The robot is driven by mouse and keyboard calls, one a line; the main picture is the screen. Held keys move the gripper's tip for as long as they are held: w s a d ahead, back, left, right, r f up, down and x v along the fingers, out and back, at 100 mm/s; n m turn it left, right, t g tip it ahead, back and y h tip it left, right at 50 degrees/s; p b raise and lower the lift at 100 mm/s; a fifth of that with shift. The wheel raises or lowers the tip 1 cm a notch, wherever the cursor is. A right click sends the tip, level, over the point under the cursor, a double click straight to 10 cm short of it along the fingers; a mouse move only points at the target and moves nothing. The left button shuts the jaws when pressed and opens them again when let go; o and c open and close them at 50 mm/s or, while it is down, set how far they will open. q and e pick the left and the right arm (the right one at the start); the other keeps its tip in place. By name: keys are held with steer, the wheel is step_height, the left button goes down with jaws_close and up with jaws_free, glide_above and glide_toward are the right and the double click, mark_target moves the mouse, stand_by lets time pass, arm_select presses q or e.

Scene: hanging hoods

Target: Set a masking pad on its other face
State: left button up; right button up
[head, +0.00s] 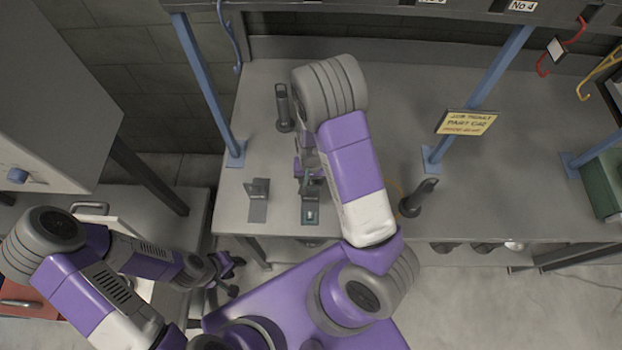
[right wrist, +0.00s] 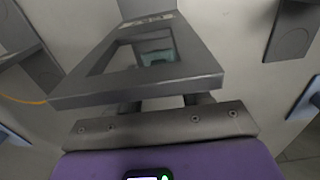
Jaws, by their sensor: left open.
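A small teal piece (head: 310,214), which may be the masking pad, shows at the low dark stand (head: 311,203) near the bench's front edge. My right gripper (head: 308,172) is just above and behind that stand, partly hidden by my right arm. In the right wrist view a dark grey frame (right wrist: 205,69) with a rectangular opening covers the fingers, and a teal patch (right wrist: 157,56) shows through it. I cannot tell whether the fingers touch anything. My left gripper (head: 228,272) is open and empty, low in front of the bench's left end.
A similar dark stand (head: 258,200) is to the left on the grey bench (head: 335,222). Blue posts (head: 475,95) and a yellow sign (head: 466,122) bound the clearer right side.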

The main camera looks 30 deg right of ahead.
steer(key=shift+r+p, duration=0.85)
steer(key=shift+r, duration=2.95)
